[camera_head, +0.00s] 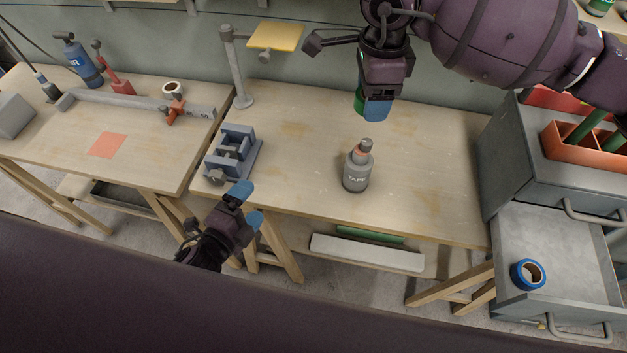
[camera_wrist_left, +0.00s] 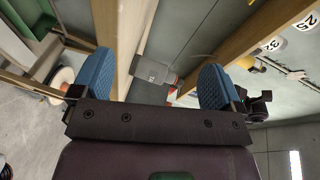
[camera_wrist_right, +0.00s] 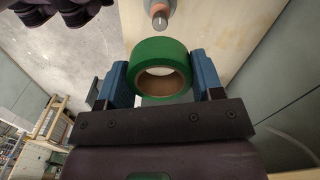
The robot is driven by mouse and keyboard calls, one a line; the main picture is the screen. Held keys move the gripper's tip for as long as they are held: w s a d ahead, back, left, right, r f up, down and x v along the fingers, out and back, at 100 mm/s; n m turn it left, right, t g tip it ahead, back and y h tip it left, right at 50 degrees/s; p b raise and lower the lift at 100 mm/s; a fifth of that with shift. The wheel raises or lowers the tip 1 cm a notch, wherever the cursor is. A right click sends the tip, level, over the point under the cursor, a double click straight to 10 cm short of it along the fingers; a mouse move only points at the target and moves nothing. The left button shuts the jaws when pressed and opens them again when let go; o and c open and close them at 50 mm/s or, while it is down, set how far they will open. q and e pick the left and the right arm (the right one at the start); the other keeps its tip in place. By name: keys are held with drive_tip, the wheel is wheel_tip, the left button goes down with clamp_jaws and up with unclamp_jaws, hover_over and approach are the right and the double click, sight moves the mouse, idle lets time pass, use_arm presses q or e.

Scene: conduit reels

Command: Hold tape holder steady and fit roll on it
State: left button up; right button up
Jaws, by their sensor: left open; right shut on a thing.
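The tape holder (camera_head: 356,176) is a grey cylinder marked TAPE with a narrower neck and an orange-ringed top. It stands upright on the workbench (camera_head: 300,140) and also shows between the fingers in the left wrist view (camera_wrist_left: 154,70). My right gripper (camera_head: 369,108) is shut on a green tape roll (camera_wrist_right: 160,55), held above and behind the holder, apart from it. The holder's peg (camera_wrist_right: 160,18) shows past the roll in the right wrist view. My left gripper (camera_head: 247,206) is open and empty at the bench's front edge, left of the holder and apart from it.
A blue-grey vise (camera_head: 234,152) stands at the bench's left, close to my left gripper. A lamp-like stand (camera_head: 240,80) is behind it. A blue tape roll (camera_head: 527,274) lies in the open drawer (camera_head: 570,260) at right. The bench around the holder is clear.

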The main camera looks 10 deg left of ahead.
use_arm(q)
drive_tip(key=w+d+r+m+g+h, duration=0.1)
drive_tip(key=d+r+m+h, duration=0.2)
drive_tip(key=m, duration=0.6)
drive_tip(key=d+m+g+h, duration=0.1)
drive_tip(key=d+m+h, duration=0.35)
drive_tip(key=m, duration=1.15)
approach(354, 160)
drive_tip(key=x, duration=1.1)
drive_tip(key=shift+w+d, duration=0.15)
drive_tip(key=shift+d, duration=0.05)
drive_tip(key=c, duration=1.1)
drive_tip(key=o, duration=1.1)
drive_tip(key=shift+a, duration=0.1)
